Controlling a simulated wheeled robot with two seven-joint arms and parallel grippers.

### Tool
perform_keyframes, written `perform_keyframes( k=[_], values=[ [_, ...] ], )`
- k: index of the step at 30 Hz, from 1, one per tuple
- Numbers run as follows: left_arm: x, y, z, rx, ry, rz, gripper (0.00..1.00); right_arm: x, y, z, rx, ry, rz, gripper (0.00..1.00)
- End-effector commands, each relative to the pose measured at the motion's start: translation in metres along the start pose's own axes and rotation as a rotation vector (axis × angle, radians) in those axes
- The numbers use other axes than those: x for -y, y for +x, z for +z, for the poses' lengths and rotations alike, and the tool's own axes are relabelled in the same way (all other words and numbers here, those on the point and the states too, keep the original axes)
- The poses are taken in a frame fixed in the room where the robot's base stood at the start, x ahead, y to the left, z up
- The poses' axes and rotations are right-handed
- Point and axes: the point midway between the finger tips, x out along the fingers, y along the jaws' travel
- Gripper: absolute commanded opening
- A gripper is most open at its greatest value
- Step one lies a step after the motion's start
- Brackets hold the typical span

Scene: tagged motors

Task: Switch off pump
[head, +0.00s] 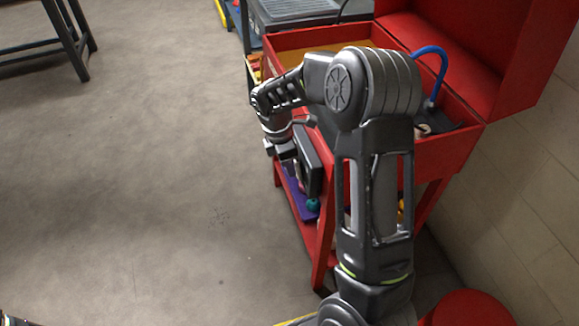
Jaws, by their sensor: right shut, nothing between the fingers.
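My right arm reaches up from the bottom across the red cart (455,152). Its gripper (280,150) is at the cart's left front side, pointing down, shut and empty. A dark box (308,163) is just right of the gripper, at the side of the cart. I cannot tell whether they touch, or whether this box belongs to the pump. A blue hose (436,52) curves up out of the cart's top tray. No switch can be made out, and my arm hides much of the tray. My left gripper does not show.
The cart's red lid (470,45) stands open at the back right. A lower shelf holds a purple item (298,190) and a teal item (312,204). A grey-topped unit (300,10) stands behind. A dark table frame (60,40) is far left. Open floor lies left.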

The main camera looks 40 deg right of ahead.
Motion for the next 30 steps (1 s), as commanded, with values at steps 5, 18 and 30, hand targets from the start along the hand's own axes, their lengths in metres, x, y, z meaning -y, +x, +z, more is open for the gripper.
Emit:
perform_keyframes(
  k=[5, 18, 30],
  values=[
    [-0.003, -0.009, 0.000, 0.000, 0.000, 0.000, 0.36, 0.000, -0.010, 0.002, 0.000, 0.001, 0.000, 0.00],
    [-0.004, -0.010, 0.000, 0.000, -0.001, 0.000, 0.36, 0.000, -0.012, 0.004, 0.002, 0.002, 0.001, 0.00],
    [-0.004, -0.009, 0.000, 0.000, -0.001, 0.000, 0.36, 0.000, -0.011, -0.025, 0.000, 0.001, -0.001, 0.00]
  ],
)
